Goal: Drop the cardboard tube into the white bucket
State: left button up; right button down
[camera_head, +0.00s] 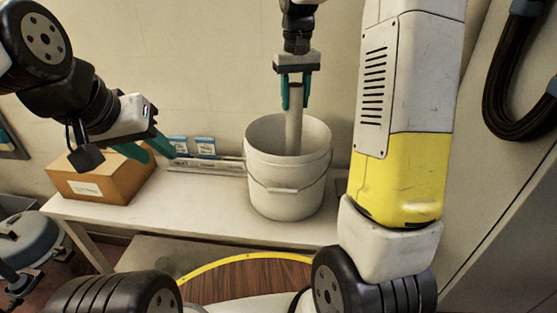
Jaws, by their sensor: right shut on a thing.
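The cardboard tube (294,128) is grey-beige and hangs upright. My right gripper (296,92) is shut on its upper end, with green fingers on either side. The white bucket (285,202) stands on the white table, open at the top, with a wire handle across its front. The tube's lower part is inside the bucket's mouth; whether it touches the bottom cannot be told. My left gripper (148,150) is at the left, above the cardboard box and well apart from the bucket. Its green fingers appear spread, with nothing seen between them.
A brown cardboard box (98,183) sits at the table's left end. Small blue-and-white packets (204,147) and a long pale bar (207,165) lie behind, left of the bucket. The white table (205,213) is clear in front. Black hoses (515,95) hang at the right.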

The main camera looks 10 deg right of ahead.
jog(key=c, duration=0.8)
grip_release()
jog(key=shift+o, duration=0.2)
notch_tip(320, 180, up, 8)
jog(key=shift+f, duration=0.1)
